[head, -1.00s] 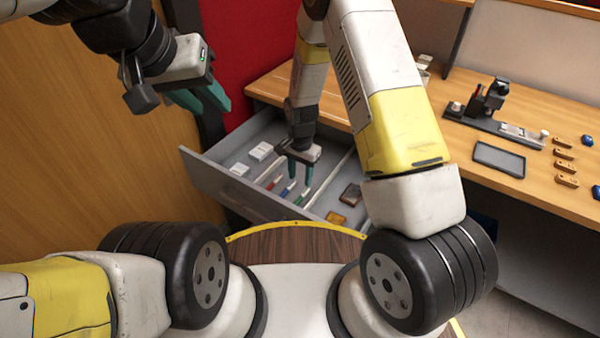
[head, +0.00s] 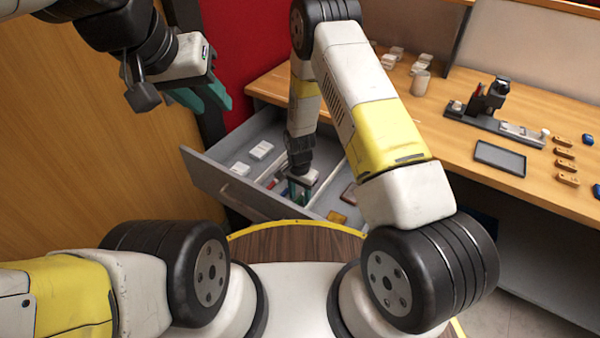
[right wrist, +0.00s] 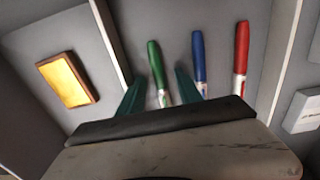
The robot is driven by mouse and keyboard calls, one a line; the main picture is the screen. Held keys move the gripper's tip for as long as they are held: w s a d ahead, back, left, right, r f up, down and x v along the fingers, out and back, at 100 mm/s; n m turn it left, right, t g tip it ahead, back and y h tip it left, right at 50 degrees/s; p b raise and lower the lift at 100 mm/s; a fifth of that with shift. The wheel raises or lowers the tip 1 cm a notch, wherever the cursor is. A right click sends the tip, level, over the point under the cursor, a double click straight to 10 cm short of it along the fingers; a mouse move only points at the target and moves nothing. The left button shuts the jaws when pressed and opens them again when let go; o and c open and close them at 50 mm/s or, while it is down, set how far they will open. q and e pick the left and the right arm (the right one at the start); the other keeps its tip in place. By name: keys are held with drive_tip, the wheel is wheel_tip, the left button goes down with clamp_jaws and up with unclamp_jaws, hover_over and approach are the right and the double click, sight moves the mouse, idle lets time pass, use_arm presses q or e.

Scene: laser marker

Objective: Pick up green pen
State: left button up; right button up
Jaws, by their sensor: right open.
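The green pen (right wrist: 157,72) lies in the open drawer, with a green cap and a white lower body. In the right wrist view it lies between the two teal fingers of my right gripper (right wrist: 160,84), which is open, with a gap on each side of the pen. In the head view my right gripper (head: 299,192) reaches down into the drawer and the green pen is mostly hidden by it. My left gripper (head: 206,98) hangs at the upper left, away from the drawer, with its teal fingers apart and empty.
A blue pen (right wrist: 199,62) and a red pen (right wrist: 240,60) lie right of the green one. The drawer (head: 212,178) has thin dividers. The desk (head: 455,165) stands behind.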

clamp_jaws()
drive_tip(key=shift+r, duration=0.1)
